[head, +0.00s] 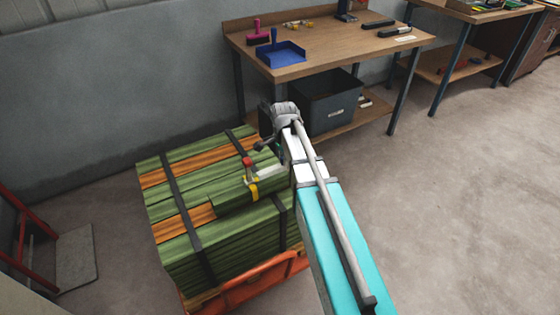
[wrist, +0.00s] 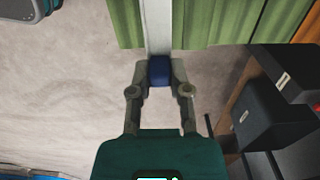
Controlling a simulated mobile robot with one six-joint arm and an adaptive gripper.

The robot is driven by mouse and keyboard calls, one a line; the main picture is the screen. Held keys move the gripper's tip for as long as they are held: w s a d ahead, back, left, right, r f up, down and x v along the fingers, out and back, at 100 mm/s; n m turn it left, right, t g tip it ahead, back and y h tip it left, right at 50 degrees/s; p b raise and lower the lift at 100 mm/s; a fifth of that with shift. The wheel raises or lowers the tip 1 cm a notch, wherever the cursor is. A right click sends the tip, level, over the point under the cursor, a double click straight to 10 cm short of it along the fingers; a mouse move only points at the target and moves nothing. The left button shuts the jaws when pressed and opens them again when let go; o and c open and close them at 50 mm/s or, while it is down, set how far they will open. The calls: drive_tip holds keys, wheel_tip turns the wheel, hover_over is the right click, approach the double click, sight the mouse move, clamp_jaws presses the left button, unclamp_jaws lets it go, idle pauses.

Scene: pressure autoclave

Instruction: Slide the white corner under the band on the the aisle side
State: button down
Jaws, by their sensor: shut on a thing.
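My gripper (wrist: 160,92) is shut on the blue end (wrist: 159,70) of a long white strip, which I take as the white corner (wrist: 157,28). The strip runs away from the fingers, across the green boards in the wrist view (wrist: 215,25). In the head view, a short white length (head: 270,172) shows at the stack's right top edge; my arm hides the gripper. The stack of green and orange boards (head: 190,150) carries two dark bands, a left one (head: 182,205) and a right one (head: 243,145). I cannot see whether the corner touches a band.
A red-knobbed tool (head: 247,162) and a yellow strap (head: 253,188) sit on the stack, above an orange base (head: 250,285). A workbench (head: 330,50) stands behind, with a dark bin (head: 325,105) on its lower shelf. The floor at right is clear.

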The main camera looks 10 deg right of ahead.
sight(269, 169)
drive_tip(key=shift+a+f, duration=0.1)
drive_tip(key=shift+a, duration=0.15)
drive_tip(key=shift+f, duration=0.2)
drive_tip(key=shift+f+b, duration=2.6)
drive_tip(key=shift+b, duration=0.25)
drive_tip(key=shift+s+a, duration=0.2)
drive_tip(key=shift+a, duration=0.55)
drive_tip(key=shift+s+a, duration=0.25)
drive_tip(key=shift+a, duration=0.55)
drive_tip(key=shift+s+a, duration=0.2)
drive_tip(key=shift+a, duration=0.65)
drive_tip(key=c, duration=0.5)
unclamp_jaws()
drive_tip(key=shift+r, duration=0.15)
